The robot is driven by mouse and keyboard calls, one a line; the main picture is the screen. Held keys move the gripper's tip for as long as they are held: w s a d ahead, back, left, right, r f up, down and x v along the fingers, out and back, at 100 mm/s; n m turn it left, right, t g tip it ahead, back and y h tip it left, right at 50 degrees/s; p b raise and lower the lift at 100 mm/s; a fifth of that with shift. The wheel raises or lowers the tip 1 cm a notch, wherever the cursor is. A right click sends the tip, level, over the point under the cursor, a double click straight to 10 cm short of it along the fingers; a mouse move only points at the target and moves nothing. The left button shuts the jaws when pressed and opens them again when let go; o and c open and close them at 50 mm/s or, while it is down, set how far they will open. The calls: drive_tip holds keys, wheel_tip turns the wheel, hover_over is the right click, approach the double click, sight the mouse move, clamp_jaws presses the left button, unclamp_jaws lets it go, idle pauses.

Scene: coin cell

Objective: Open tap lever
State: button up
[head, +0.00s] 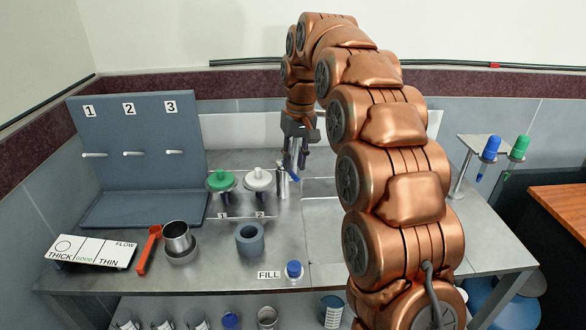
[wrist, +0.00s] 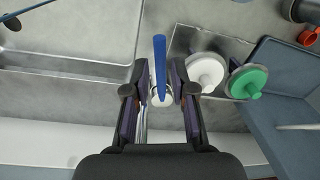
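The tap (head: 283,181) is a silver post behind the bench's middle, right of the white-capped cup. Its blue lever (wrist: 160,65) shows in the wrist view as a long flat bar, running from between my fingers out past their tips. My gripper (wrist: 161,78) is open, with one finger on each side of the lever and a visible gap on both sides. In the head view my gripper (head: 296,158) points down at the tap and partly hides it and the lever. The tap top shows as a pale round under the lever.
The white-capped cup (head: 259,180) and green-capped cup (head: 221,181) stand close left of the tap. A numbered peg board (head: 140,190) is at back left. A sink basin (wrist: 80,35) lies beside the tap. A grey ring holder (head: 250,240) and blue-topped FILL button (head: 294,270) are nearer.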

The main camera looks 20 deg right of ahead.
drive_tip(key=shift+d+r, duration=0.15)
drive_tip(key=shift+r, duration=1.95)
